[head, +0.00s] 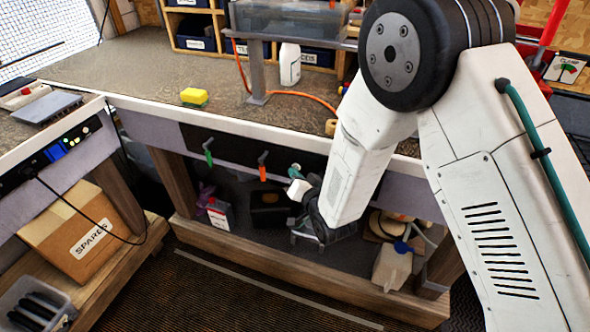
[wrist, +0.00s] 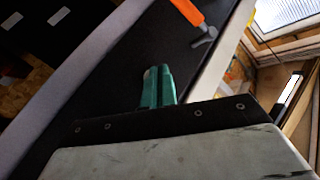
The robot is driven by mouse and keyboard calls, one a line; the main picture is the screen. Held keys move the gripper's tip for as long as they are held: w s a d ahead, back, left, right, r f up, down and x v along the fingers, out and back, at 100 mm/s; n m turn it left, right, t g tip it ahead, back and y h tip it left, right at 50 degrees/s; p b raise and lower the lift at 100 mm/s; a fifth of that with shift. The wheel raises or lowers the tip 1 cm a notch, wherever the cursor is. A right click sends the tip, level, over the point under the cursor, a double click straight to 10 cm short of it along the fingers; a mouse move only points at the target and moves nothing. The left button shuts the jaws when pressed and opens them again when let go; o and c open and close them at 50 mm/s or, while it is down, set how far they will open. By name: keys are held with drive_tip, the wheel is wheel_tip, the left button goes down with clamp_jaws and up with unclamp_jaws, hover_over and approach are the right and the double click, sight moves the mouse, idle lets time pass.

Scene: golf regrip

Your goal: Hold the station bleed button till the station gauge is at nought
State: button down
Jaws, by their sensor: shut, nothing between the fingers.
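My gripper (head: 295,171) is at the black panel (head: 232,150) on the front of the bench, right of the orange-handled lever. In the wrist view its teal fingers (wrist: 157,86) are together and empty, with their tips over or against the black panel (wrist: 110,75); I cannot tell whether they touch it. I cannot make out the station bleed button or the station gauge in either view. My arm covers the panel's right part in the head view.
A green-handled lever (head: 208,152) and an orange-handled lever (head: 262,168) hang on the panel; the orange handle (wrist: 188,12) also shows in the wrist view. A spares box (head: 80,232) stands left.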

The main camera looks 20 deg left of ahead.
drive_tip(key=shift+s, duration=0.1)
drive_tip(key=shift+s+a, duration=0.1)
drive_tip(key=shift+s, duration=0.7)
drive_tip(key=s, duration=0.5)
drive_tip(key=shift+a, duration=0.15)
idle(0.5)
